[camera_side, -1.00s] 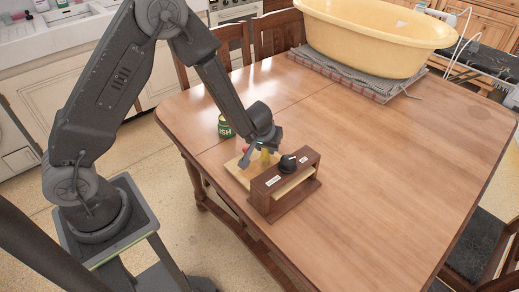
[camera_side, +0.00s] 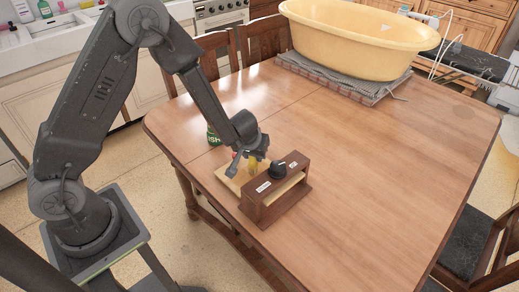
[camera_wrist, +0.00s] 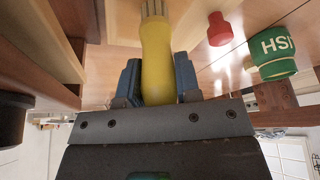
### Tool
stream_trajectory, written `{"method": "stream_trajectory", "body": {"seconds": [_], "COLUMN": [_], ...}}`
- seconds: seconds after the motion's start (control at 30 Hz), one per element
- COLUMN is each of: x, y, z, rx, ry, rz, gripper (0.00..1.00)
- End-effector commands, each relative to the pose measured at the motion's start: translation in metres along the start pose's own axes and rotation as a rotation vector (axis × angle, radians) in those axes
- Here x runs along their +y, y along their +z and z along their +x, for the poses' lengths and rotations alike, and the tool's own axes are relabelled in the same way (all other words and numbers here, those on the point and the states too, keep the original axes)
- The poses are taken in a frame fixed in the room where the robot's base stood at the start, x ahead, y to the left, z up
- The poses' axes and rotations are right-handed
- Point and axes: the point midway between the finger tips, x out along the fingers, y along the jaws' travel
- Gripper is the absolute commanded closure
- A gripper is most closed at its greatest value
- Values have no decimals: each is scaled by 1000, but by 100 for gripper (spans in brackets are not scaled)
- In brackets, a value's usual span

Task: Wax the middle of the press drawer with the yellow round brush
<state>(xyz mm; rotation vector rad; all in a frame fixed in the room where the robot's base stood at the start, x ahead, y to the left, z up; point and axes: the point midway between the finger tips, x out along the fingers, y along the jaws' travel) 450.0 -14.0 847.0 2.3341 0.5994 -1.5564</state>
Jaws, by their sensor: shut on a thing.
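My gripper (camera_side: 251,160) is shut on the yellow round brush. In the wrist view, the brush's yellow handle (camera_wrist: 158,60) stands between the two blue finger pads, with pale bristles at the top edge. In the side view the brush (camera_side: 253,167) is over or at the open drawer, close to the dresser. The pale wooden drawer (camera_side: 229,180) sticks out on the left of the small brown dresser (camera_side: 270,203). I cannot tell whether the bristles touch the drawer. My gripper hides part of the drawer.
A black knob (camera_side: 277,169) sits on the dresser, near white labels. A green jar (camera_side: 213,137) and a red object (camera_wrist: 219,30) stand beside the drawer. A large yellow tub (camera_side: 355,45) rests at the table's back. The table's (camera_side: 400,150) right side is clear.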

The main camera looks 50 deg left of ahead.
Motion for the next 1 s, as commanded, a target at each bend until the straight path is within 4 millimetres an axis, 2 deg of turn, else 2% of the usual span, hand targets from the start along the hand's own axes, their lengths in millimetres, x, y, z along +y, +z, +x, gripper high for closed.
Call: {"method": "stream_trajectory", "body": {"seconds": [0.73,0.8,0.87,1.0], "x": [-31,-30,-29,-30], "y": [54,50,44,41], "z": [-22,-28,-42,-50], "rx": [-4,0,3,-1], "ry": [1,1,7,5], "rz": [1,-1,-3,-1], "gripper": [93,93,93,93]}}
